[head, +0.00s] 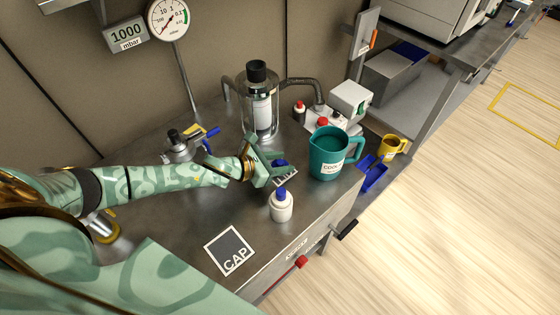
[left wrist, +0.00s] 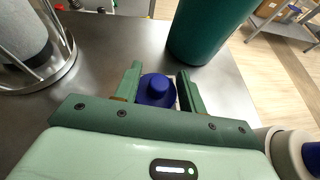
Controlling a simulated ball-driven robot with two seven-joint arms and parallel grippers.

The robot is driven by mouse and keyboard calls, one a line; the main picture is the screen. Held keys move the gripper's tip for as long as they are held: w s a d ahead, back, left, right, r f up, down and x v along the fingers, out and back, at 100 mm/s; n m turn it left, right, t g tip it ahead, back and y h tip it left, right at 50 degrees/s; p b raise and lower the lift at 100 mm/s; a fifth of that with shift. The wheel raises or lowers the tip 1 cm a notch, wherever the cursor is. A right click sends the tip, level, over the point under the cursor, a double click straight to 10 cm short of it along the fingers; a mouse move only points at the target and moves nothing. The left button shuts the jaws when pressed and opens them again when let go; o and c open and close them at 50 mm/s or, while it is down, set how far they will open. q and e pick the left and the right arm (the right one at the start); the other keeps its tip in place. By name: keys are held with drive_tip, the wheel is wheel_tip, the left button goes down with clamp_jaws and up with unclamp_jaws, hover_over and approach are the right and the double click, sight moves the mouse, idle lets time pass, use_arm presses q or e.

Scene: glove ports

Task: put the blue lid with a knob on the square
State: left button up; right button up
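The blue lid with a knob (left wrist: 157,88) is between the two fingers of my left gripper (left wrist: 160,84) in the left wrist view. The fingers stand apart on both sides of it, with a small gap showing on the right. In the head view the lid (head: 281,163) is partly hidden by my left gripper (head: 270,166). A dark square with a white border, marked CAP (head: 231,250), lies bare near the bench's front edge. A second white-edged lettered marking (head: 287,177) shows partly beside the gripper. My right gripper is not in view.
A white bottle with a blue top (head: 281,207) stands in front of the left gripper. A teal mug (head: 329,155) stands just right of it. A glass vessel with a black cap (head: 260,104) stands behind. The bench around the CAP square is clear.

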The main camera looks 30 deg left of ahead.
use_arm(q)
drive_tip(key=shift+r, duration=0.1)
drive_tip(key=shift+s+r, duration=0.1)
drive_tip(key=shift+r, duration=0.15)
drive_tip(key=p+v, duration=0.3)
drive_tip(key=v, duration=0.8)
drive_tip(key=shift+s+a+r, duration=0.1)
drive_tip(key=shift+s+a, duration=0.15)
drive_tip(key=shift+a, duration=0.05)
